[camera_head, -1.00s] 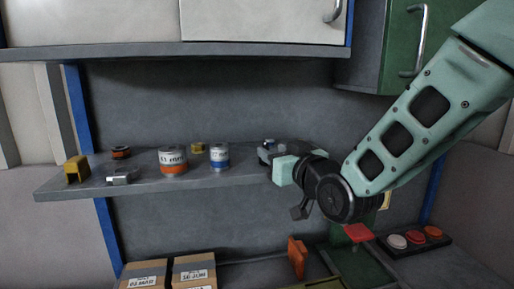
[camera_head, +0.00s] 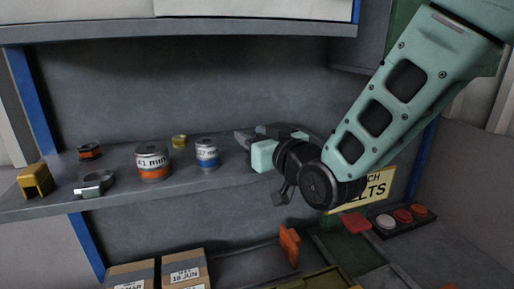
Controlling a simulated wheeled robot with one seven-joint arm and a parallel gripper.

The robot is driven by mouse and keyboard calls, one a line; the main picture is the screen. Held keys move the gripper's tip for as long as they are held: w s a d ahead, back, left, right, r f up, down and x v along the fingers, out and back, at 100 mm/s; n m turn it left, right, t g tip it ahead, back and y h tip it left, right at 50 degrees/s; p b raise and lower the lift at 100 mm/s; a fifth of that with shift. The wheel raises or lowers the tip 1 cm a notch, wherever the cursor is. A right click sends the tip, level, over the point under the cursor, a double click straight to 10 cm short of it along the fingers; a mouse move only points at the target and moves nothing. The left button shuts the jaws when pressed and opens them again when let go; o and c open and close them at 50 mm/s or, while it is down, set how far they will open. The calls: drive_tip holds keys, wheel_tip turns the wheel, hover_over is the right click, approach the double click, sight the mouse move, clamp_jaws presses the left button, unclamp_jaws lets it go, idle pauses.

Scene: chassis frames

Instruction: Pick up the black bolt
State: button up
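I cannot make out a black bolt for certain. My gripper (camera_head: 246,138) is over the right part of the shelf, to the right of the blue-and-white spool, pointing left and away. Its dark fingers are partly hidden by my wrist, so I cannot tell whether they are open, shut or holding something.
Boxes (camera_head: 185,271) and bins (camera_head: 345,248) stand below.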

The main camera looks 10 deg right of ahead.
clamp_jaws()
drive_tip(key=shift+r, duration=0.1)
